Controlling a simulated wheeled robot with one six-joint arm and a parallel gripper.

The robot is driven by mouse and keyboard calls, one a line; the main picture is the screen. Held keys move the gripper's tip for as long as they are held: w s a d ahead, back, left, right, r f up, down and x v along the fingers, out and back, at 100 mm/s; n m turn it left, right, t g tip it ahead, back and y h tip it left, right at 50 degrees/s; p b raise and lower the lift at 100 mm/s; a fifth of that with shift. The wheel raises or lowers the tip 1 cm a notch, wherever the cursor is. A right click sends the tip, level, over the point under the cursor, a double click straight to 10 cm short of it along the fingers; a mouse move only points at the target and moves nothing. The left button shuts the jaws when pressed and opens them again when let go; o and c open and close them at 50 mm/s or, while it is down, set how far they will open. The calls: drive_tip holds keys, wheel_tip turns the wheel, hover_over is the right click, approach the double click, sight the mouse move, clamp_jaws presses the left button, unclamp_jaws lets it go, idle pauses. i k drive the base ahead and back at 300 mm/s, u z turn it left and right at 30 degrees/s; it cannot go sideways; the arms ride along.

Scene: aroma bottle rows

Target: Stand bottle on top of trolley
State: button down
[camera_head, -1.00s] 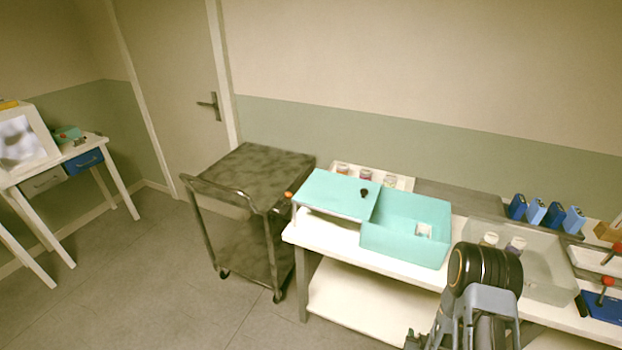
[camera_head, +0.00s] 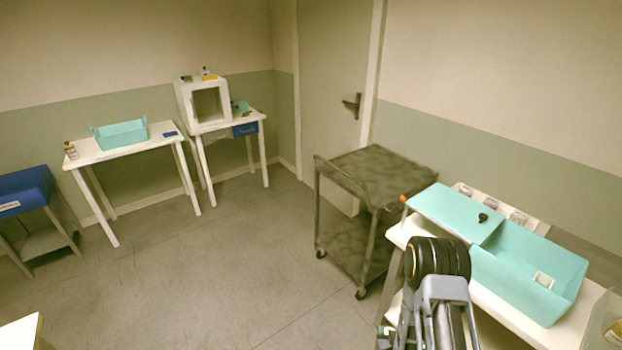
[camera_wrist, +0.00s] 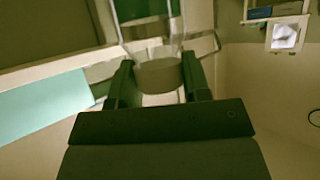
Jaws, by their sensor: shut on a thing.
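The trolley (camera_head: 378,172) is a dark, mottled grey cart with a push handle on its left side and a lower shelf. In the head view it stands right of centre, in front of the door, and its top is bare. In the wrist view my gripper (camera_wrist: 158,78) is shut on a bottle (camera_wrist: 160,72), with a brownish round end between the fingers. Its clear body extends away toward the top edge of the picture, where it is cut off. I cannot make out the bottle in the head view.
A white bench (camera_head: 399,232) with a teal box (camera_head: 540,270) stands right of the trolley, close to it. Two white tables (camera_head: 125,150) stand along the back left. The floor (camera_head: 240,250) left of the trolley is clear.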

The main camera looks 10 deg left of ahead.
sight(381, 189)
drive_tip(key=u, duration=1.3)
drive_tip(key=i, duration=2.55)
drive_tip(key=z, duration=1.85)
